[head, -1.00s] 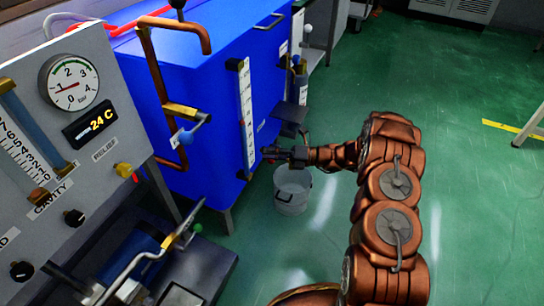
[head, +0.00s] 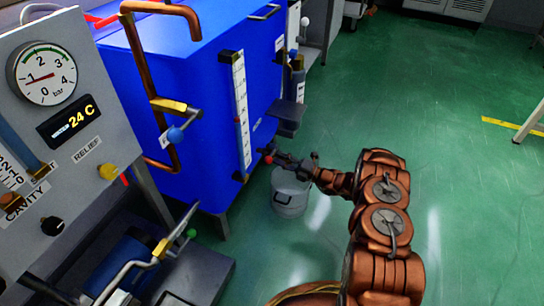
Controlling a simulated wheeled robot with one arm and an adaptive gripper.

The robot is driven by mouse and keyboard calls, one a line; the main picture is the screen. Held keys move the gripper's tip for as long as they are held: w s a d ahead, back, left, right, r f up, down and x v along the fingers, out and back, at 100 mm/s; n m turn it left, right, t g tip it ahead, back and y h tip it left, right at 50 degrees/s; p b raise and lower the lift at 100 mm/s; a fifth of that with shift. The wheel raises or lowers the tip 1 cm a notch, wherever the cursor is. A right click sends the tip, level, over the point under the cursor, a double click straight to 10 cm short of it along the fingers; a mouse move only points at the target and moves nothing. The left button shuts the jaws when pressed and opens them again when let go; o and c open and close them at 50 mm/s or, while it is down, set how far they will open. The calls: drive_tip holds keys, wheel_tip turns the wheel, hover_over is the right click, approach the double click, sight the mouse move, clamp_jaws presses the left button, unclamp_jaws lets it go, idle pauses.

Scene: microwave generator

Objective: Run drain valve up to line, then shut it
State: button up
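The blue tank (head: 200,95) carries an upright white scale (head: 241,110) on its near face. The level and any line on the scale are too small to read. A small red part (head: 268,159) shows low at the tank's front, at the tip of my gripper (head: 275,154); it may be the drain valve's handle. My gripper reaches in from the right, just above a grey bucket (head: 291,196) on the floor. Its fingers are small and dark, so I cannot tell whether they are closed on the red part. The valve body and any flow are not discernible.
A grey panel (head: 85,120) with a pressure dial (head: 45,75), a 24 C display (head: 70,122) and knobs stands at the left. The green floor at right is open.

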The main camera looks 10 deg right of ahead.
sight(271, 155)
drive_tip(key=shift+b+x, duration=0.5)
drive_tip(key=shift+x, duration=1.6)
clamp_jaws()
